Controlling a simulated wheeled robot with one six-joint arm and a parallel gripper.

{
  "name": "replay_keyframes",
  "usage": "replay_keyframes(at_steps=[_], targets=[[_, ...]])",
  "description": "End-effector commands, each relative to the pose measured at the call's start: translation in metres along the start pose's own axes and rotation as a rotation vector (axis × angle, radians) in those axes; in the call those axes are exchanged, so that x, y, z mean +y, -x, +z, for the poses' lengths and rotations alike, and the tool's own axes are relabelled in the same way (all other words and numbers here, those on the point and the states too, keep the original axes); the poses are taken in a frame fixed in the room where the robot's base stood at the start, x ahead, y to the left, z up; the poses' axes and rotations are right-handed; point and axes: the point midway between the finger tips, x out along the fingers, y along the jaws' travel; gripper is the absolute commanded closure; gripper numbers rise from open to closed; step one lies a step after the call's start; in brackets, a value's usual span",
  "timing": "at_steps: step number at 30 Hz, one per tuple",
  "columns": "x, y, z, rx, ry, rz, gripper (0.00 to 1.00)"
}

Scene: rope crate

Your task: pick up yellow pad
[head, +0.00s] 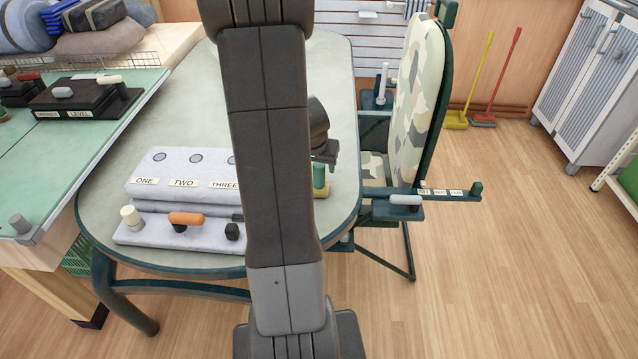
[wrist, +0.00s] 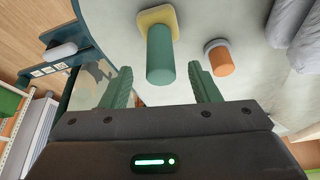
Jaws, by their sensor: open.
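The yellow pad (wrist: 157,16) is a small square base with an upright green cylinder handle (wrist: 160,55), standing on the grey-green table. In the head view the pad (head: 322,192) shows just right of my arm, near the table's right edge, partly hidden by the arm. My gripper (wrist: 160,72) is open, its green fingers on either side of the handle's near end in the wrist view. Its jaws are empty, and I see no contact with the handle. In the head view my gripper (head: 327,155) is just above the pad.
An orange peg with a pale base (wrist: 221,58) stands close beside the pad. A grey block labelled ONE, TWO, THREE (head: 180,175) and a panel with an orange handle (head: 186,219) lie left. A camouflage chair (head: 418,85) stands close at the right table edge.

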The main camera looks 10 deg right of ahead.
Motion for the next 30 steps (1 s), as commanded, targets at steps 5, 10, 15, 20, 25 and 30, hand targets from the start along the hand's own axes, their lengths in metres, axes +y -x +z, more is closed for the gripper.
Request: replay_keyframes(at_steps=[5,10,15,20,25,30], targets=[[0.000,-0.022,0.003,-0.005,0.001,0.002,0.44],[-0.001,-0.044,0.004,-0.002,0.000,0.001,0.44],[-0.001,-0.051,0.003,-0.001,0.000,-0.001,0.44],[-0.001,-0.051,0.003,0.000,0.000,-0.001,0.44],[-0.001,-0.051,0.003,-0.001,0.000,0.000,0.74],[-0.001,-0.051,0.003,-0.001,0.000,0.000,1.00]])
